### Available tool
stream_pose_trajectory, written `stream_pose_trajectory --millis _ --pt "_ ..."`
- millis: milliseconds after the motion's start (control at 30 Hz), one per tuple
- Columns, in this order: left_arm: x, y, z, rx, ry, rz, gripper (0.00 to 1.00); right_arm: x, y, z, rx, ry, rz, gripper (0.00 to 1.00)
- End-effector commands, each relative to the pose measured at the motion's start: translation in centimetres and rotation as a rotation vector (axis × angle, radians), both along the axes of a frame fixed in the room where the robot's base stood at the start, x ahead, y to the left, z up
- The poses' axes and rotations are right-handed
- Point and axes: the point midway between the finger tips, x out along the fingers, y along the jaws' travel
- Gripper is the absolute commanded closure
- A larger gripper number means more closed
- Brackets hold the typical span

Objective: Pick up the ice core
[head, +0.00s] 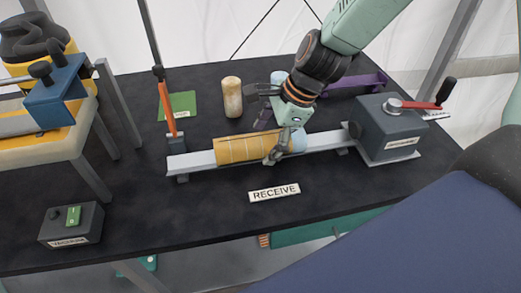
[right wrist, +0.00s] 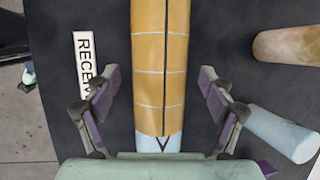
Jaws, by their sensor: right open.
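A long orange cylinder with pale rings and a dark lengthwise line lies on the grey rail (head: 197,161); the orange part (head: 238,150) also shows in the right wrist view (right wrist: 160,65). A pale blue end, which looks like the ice core (head: 299,141), sticks out at its right; it also shows in the right wrist view (right wrist: 152,144). My right gripper (head: 268,140) is above this end, open, with its fingers on either side of the cylinder in the right wrist view (right wrist: 160,88). I cannot tell whether they touch it. My left gripper is out of view.
A tan cylinder (head: 232,97) stands behind the rail, and a pale blue cylinder (head: 278,76) is near it. A grey box with a red-handled crank (head: 387,130) is at the rail's right end. An orange lever (head: 167,107) stands at its left. The RECEIVE sign (head: 274,193) lies in front.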

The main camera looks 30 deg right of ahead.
Motion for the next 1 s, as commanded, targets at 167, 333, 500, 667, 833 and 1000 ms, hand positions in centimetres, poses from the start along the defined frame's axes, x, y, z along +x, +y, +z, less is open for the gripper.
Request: stream_pose_trajectory --millis 167,333,500,667,833,1000 --pt "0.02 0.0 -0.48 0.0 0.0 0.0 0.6 0.2 0.11 -0.39 0.0 0.001 0.001 0.18" --pt "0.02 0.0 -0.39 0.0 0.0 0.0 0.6 0.31 0.05 -0.31 0.0 0.001 0.001 0.18" --pt "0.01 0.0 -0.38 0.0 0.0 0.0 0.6 0.45 -0.02 -0.31 0.0 0.0 0.001 0.31" --pt "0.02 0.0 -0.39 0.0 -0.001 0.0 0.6 0.45 -0.03 -0.31 0.0 0.0 0.001 0.44" --pt "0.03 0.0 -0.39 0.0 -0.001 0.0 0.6 0.46 -0.03 -0.3 0.0 0.0 0.001 0.58" --pt "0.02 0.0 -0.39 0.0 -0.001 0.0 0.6 0.46 -0.02 -0.29 0.001 -0.001 0.001 0.73"
